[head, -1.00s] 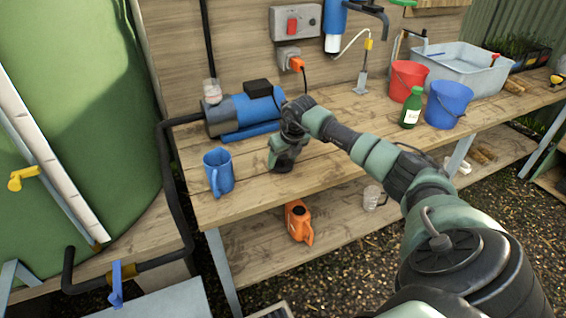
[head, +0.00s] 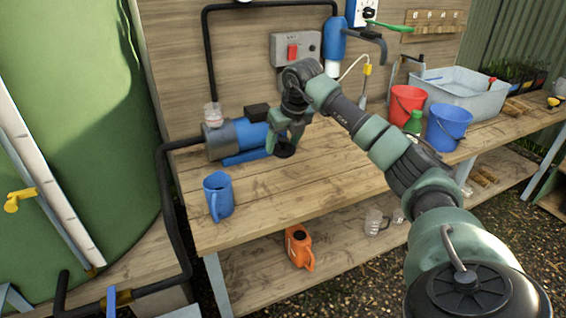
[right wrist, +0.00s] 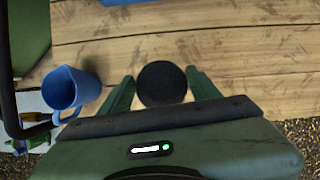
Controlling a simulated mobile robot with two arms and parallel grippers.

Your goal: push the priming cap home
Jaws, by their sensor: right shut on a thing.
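The priming cap is a round black disc (right wrist: 161,84) between the two green fingers of my right gripper (right wrist: 163,90) in the right wrist view. In the head view, my right gripper (head: 286,138) is shut on this black cap (head: 284,150) and holds it by the right end of the blue pump, seemingly above the bench. The blue pump (head: 225,139) lies along the back of the bench with a clear cup (head: 213,112) upright on its left end. The cap is apart from that cup. My left gripper is not in view.
A blue jug (head: 218,196) stands at the bench's front left and also shows in the right wrist view (right wrist: 72,92). Red (head: 406,103) and blue (head: 448,128) buckets and a green bottle (head: 414,122) stand right. The bench's front middle (head: 310,185) is clear.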

